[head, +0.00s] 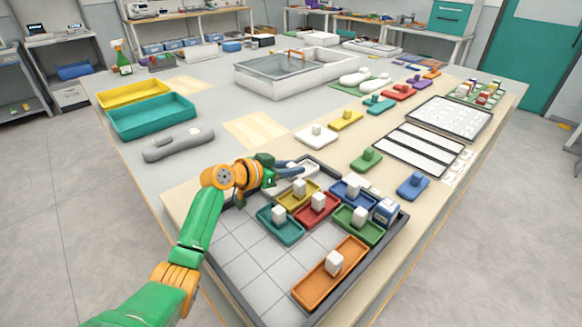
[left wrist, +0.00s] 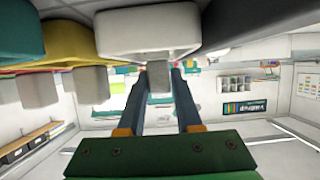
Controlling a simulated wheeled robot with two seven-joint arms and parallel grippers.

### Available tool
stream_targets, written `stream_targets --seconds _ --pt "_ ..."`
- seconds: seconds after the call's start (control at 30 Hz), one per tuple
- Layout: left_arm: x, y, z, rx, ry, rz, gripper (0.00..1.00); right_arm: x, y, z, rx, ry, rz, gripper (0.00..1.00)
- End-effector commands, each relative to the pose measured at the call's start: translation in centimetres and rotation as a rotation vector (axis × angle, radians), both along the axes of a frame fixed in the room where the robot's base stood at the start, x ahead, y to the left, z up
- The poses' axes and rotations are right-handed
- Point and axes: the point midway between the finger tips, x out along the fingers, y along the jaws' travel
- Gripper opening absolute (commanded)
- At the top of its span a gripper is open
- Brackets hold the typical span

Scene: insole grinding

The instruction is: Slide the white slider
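The white slider (head: 292,183) is a shallow white tray-like piece at the back left of the black-framed board (head: 238,265). In the left wrist view the white slider (left wrist: 148,32) appears upside down at the top, with its grey-looking knob (left wrist: 158,77) between my fingers. My left gripper (head: 290,166) reaches in from the left, its dark blue fingers level at the knob. In the left wrist view the left gripper (left wrist: 159,84) has a finger against each side of the knob, with no clear gap. The fingers partly hide the slider in the head view. My right gripper is not in view.
Yellow (head: 299,196), teal (head: 280,224), red (head: 317,208), blue (head: 352,194), green (head: 358,225) and orange (head: 331,274) sliders with white knobs stand close by on the board. Another white knobbed piece (head: 317,137) lies behind. The board's front left is clear.

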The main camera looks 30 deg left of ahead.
Motion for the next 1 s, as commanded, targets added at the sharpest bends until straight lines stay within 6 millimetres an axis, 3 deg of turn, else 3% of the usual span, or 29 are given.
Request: stream_targets --seconds 0.03,0.1,1.0 --pt "-0.01 0.0 -0.01 0.0 0.0 0.0 0.17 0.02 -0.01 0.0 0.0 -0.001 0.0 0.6" --pt "-0.01 0.01 -0.01 0.0 0.0 0.0 0.0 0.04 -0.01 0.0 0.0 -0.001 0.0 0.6" --pt "-0.02 0.02 0.01 0.0 0.0 0.0 0.0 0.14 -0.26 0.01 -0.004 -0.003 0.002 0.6"
